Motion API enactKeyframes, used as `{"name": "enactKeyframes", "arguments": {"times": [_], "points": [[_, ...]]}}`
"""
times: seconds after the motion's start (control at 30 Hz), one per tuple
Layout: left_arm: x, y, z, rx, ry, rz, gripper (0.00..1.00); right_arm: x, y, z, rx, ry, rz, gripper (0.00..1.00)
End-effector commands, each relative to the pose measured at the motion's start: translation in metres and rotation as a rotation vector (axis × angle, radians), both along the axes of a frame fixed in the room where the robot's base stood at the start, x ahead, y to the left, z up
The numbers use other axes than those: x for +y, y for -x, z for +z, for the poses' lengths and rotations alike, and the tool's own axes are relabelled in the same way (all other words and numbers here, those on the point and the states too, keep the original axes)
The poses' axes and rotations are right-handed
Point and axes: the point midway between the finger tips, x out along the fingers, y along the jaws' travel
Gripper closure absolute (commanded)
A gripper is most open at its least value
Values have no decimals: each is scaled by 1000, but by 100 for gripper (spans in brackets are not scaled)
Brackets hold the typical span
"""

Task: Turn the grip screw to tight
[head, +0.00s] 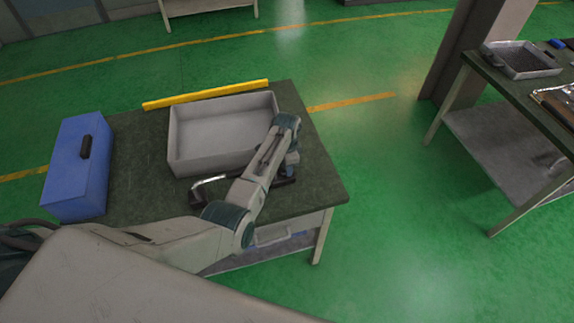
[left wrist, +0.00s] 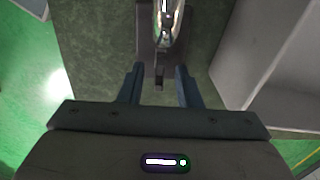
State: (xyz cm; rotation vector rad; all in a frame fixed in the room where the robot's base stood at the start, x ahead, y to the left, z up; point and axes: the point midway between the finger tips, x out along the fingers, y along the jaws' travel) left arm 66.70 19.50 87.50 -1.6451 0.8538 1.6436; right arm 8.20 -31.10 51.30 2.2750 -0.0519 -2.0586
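A dark fixture with a shiny bent metal tube (head: 208,182) lies on the table in front of the grey tray, partly hidden by my left arm. In the left wrist view the tube (left wrist: 168,22) runs along a dark grey base (left wrist: 146,45). A small narrow part (left wrist: 158,76) sticks out from the base's near end; I cannot tell for sure whether it is the grip screw. My left gripper (left wrist: 159,69) is open, its two fingers apart on either side of this narrow part without visible contact. In the head view my left gripper (head: 290,168) is mostly hidden by its arm. My right gripper is not in view.
The green-topped table (head: 135,150) also holds a large grey tray (head: 187,173), a blue toolbox (head: 75,180) at the left, and a yellow bar (head: 205,94) at the back. The table's right front corner is clear. Another workbench (head: 510,95) stands at the right, across open floor.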

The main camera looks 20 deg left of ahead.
Motion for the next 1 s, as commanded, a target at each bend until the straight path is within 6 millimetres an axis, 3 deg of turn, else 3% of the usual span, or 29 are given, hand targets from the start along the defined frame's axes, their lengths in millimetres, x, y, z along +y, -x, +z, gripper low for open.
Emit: {"name": "enactKeyframes", "arguments": {"times": [0.27,0.43,0.7,1.0], "points": [[0,0,5,0,0,0,69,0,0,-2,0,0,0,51],[0,0,28,-4,1,0,69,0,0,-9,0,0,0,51],[0,-1,81,-4,1,1,69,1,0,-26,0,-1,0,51],[0,0,107,0,0,0,69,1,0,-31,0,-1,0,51]]}}
